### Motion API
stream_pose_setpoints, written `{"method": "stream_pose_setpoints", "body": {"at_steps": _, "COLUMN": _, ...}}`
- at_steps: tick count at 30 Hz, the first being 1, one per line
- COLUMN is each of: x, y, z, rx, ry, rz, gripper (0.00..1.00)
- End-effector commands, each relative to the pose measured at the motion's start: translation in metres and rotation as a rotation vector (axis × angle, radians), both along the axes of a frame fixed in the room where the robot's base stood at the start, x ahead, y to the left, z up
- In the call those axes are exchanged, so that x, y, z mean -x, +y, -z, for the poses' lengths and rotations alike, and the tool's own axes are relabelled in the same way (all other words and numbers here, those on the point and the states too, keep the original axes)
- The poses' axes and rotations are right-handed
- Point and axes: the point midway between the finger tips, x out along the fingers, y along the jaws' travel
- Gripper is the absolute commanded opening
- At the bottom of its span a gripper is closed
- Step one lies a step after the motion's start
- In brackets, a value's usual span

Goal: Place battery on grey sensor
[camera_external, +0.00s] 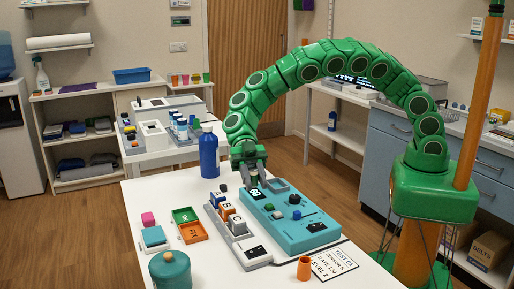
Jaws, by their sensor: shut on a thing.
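My green gripper (253,180) points down above the far left end of the teal device (303,229). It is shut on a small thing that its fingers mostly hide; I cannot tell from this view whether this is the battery. The small display of the teal device lies just below the fingers. A grey square part (278,185) sits at the device's far edge, to the right of my gripper; I cannot tell whether it is the grey sensor. No other battery can be made out.
A grey rack with lettered blocks (237,225) lies left of the device. A blue bottle (209,151) stands behind it. Green and orange trays (193,232), a teal jar (171,271), an orange cup (304,267) and a printed card (335,262) are also on the white table (222,275).

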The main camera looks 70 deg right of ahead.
Motion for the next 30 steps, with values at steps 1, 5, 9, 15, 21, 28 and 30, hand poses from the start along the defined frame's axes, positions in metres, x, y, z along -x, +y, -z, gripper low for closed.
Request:
{"method": "stream_pose_setpoints", "body": {"at_steps": 1, "x": -0.002, "y": 0.003, "z": 0.005, "rx": -0.001, "ry": 0.004, "rz": -0.001, "gripper": 0.01}}
{"method": "stream_pose_setpoints", "body": {"at_steps": 5, "x": -0.007, "y": 0.008, "z": 0.016, "rx": 0.001, "ry": 0.005, "rz": 0.0, "gripper": 0.01}}
{"method": "stream_pose_setpoints", "body": {"at_steps": 9, "x": -0.014, "y": 0.014, "z": 0.025, "rx": -0.003, "ry": 0.003, "rz": -0.003, "gripper": 0.01}}
{"method": "stream_pose_setpoints", "body": {"at_steps": 15, "x": -0.023, "y": 0.021, "z": 0.039, "rx": -0.001, "ry": 0.005, "rz": -0.001, "gripper": 0.01}}
{"method": "stream_pose_setpoints", "body": {"at_steps": 21, "x": -0.029, "y": 0.027, "z": 0.049, "rx": -0.001, "ry": 0.004, "rz": -0.001, "gripper": 0.01}}
{"method": "stream_pose_setpoints", "body": {"at_steps": 28, "x": -0.032, "y": 0.029, "z": 0.053, "rx": 0.0, "ry": 0.003, "rz": 0.0, "gripper": 0.01}}
{"method": "stream_pose_setpoints", "body": {"at_steps": 30, "x": -0.033, "y": 0.03, "z": 0.055, "rx": 0.0, "ry": 0.003, "rz": 0.0, "gripper": 0.01}}
